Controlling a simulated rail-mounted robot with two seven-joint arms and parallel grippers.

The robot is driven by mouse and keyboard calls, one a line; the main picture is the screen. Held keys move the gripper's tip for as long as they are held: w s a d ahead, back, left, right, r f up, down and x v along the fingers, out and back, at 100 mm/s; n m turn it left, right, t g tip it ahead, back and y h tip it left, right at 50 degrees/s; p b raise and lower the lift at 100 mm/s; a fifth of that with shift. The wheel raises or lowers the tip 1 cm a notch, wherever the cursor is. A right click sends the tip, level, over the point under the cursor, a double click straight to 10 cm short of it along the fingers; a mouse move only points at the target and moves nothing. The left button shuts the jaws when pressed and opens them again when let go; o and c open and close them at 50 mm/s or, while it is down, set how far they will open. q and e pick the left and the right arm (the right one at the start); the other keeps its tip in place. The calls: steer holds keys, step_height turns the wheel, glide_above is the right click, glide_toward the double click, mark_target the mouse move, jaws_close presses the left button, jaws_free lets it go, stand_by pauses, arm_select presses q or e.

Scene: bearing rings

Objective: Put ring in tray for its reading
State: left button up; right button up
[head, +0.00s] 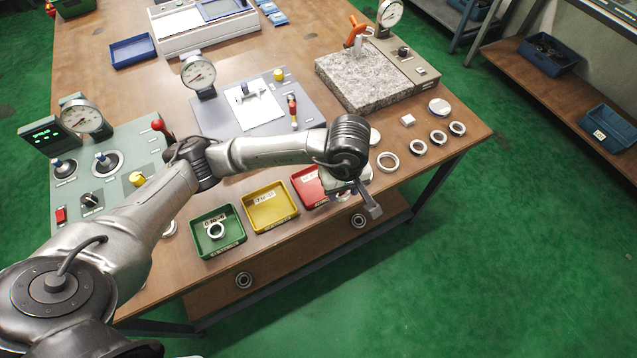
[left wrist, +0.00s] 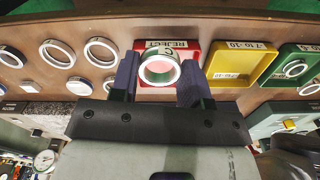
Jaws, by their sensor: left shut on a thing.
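My left gripper (head: 362,196) is at the table's front edge, beside the red tray (head: 306,184). In the left wrist view, its two dark fingers (left wrist: 160,80) are shut on a pale metal ring (left wrist: 147,74), which appears in front of the red tray marked REJECT (left wrist: 190,52). The head view mostly hides this ring behind the gripper. The yellow tray (head: 287,214) looks empty; its label reads "-7 TO -10" in the left wrist view (left wrist: 257,73). The green tray (head: 202,249) holds one ring (head: 216,230). My right gripper is not in view.
Several loose rings (head: 387,161) lie along the front right. A granite block with a dial gauge (head: 362,83) stands behind them. A grey plate (head: 302,122) with another gauge (head: 198,73) is mid-table. A green-grey gauge station (head: 120,146) stands left. Two bearings (head: 243,280) show on the lower shelf.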

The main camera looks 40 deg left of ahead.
arm_select(q)
steer(key=b, duration=0.2)
glide_above(318, 185)
step_height(318, 185, down, 6)
steer(key=shift+r, duration=0.2)
steer(key=shift+d+f, duration=0.1)
steer(key=shift+f, duration=1.9)
steer(key=shift+f+b, duration=0.2)
steer(key=shift+b, duration=0.2)
steer(key=o, duration=1)
steer(key=shift+r, duration=0.1)
